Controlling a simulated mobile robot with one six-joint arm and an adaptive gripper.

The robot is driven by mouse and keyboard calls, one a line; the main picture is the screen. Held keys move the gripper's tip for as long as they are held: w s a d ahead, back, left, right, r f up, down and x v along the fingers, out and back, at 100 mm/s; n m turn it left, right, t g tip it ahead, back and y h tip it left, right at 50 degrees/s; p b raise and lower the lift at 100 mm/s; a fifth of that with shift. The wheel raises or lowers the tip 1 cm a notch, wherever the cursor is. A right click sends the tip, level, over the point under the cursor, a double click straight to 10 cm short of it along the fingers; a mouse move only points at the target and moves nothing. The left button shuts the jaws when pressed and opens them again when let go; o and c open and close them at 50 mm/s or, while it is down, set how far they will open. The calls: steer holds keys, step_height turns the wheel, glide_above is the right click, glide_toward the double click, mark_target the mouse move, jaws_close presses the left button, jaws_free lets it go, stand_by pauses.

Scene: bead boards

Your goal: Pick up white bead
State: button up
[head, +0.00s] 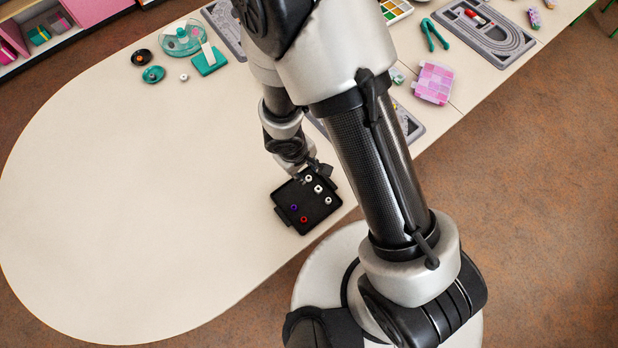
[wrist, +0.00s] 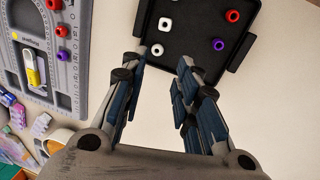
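A black tray (head: 318,217) lies on the table below my gripper (head: 307,172). In the wrist view my gripper (wrist: 160,62) is open and empty. The nearest white bead (wrist: 157,50) shows between the fingertips, with another white bead (wrist: 165,23) beyond it.
A grey bead board (wrist: 68,75) with red and purple beads is at the left in the wrist view. A pink box (head: 433,83) is at the upper right.

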steer(key=b, duration=0.3)
glide_above(308, 176)
steer(key=s, duration=0.2)
steer(key=f, duration=0.6)
steer(key=shift+s+a, duration=0.15)
steer(key=shift+a, duration=0.05)
steer(key=f+b, duration=0.1)
steer(key=f, duration=0.1)
steer(key=w+f+b, duration=0.1)
steer(key=f, duration=0.2)
steer(key=shift+w+d, duration=0.15)
steer(key=shift+w, duration=0.05)
steer(key=shift+c, duration=0.5)
steer(key=c, duration=0.4)
